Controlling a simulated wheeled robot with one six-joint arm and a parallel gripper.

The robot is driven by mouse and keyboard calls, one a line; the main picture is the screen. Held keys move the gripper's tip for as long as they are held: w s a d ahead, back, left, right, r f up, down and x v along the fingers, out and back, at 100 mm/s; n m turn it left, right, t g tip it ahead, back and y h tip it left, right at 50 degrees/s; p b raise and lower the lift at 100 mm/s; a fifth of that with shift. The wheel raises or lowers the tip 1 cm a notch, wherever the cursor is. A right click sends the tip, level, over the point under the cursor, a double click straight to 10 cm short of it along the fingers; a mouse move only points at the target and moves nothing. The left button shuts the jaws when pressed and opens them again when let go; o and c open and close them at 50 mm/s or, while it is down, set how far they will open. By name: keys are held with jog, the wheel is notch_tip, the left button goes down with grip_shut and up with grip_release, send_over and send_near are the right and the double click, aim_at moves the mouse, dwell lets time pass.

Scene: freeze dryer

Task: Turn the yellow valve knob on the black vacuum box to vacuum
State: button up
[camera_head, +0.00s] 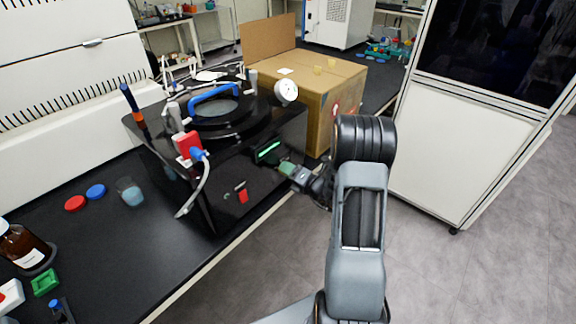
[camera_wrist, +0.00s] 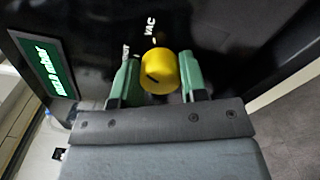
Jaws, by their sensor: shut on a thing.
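The black vacuum box (camera_head: 231,176) stands on the bench, its front face towards my arm. The yellow valve knob (camera_wrist: 158,73) shows in the wrist view on that face, between the green fingers of my gripper (camera_wrist: 158,82). My gripper is shut on the knob, one finger on each side. A dark mark on the knob points to the lower left. The label "VAC" is above the knob, and another label, hard to read, is at its upper left. In the head view my gripper (camera_head: 286,169) is at the box front and hides the knob.
A lit green display (camera_wrist: 48,66) is left of the knob. A cardboard box (camera_head: 318,85) stands behind the vacuum box. A red and blue valve with a hose (camera_head: 190,148) sits at its left. Caps, a beaker (camera_head: 131,192) and a brown bottle (camera_head: 24,246) stand on the bench's left.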

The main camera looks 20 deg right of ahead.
jog(key=m+p, duration=0.2)
jog(key=m, duration=0.1)
jog(key=shift+f+m+p, duration=0.1)
jog(key=shift+m+p, duration=1)
jog(key=shift+m, duration=0.4)
jog(key=o, duration=0.9)
jog(key=b+v, duration=0.1)
jog(key=v, duration=1.3)
jog(key=shift+a+b, duration=0.1)
jog(key=shift+b, duration=0.2)
